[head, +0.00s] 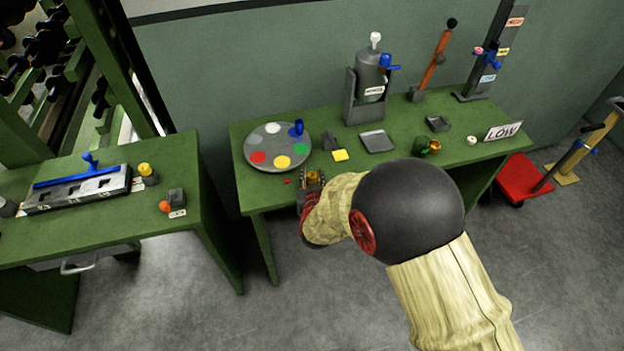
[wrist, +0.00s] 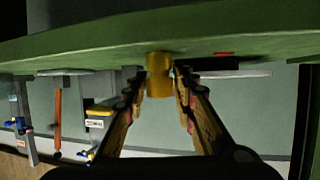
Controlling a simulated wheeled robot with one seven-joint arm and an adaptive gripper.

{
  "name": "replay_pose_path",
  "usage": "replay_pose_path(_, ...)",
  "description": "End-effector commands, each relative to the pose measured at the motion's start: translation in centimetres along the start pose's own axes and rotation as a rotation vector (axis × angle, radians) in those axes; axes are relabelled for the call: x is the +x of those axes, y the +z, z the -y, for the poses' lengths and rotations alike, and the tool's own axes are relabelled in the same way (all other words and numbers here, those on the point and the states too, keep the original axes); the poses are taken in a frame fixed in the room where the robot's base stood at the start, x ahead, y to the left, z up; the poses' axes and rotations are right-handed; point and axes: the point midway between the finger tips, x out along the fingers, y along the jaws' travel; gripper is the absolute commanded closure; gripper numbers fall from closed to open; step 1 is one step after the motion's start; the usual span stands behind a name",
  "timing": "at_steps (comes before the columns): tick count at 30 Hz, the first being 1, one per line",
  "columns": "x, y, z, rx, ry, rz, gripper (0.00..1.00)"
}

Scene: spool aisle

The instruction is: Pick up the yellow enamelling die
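The yellow enamelling die appears to be the short gold-yellow cylinder (head: 313,177) at the front edge of the green bench. In the wrist view, where the bench shows upside down, the cylinder (wrist: 159,75) stands on the bench top between my fingertips. My gripper (head: 312,180) reaches in low from the front; in the wrist view my gripper (wrist: 160,80) is open, one finger on each side of the cylinder. A narrow gap shows beside the cylinder, so the fingers do not look closed on it. My arm hides part of the bench front in the head view.
A round palette with coloured spots (head: 258,164) lies left of my gripper. A yellow block (head: 340,156), a grey tray (head: 378,141) and a grey bottle in a stand (head: 371,75) are behind it. A small red piece (head: 288,182) lies close by. A second green bench (head: 100,225) stands left across a gap.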

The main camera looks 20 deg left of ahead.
Motion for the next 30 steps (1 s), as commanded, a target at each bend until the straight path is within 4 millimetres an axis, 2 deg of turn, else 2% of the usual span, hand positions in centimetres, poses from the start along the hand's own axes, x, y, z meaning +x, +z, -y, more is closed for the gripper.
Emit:
replay_pose_path(13,0.0,0.0,0.0,0.0,0.0,0.0,1.0)
replay_pose_path(23,-0.1,-0.1,0.0,0.0,0.0,-0.001,1.0)
replay_pose_path(30,-0.8,-1.9,0.0,0.001,0.0,-0.003,1.0)
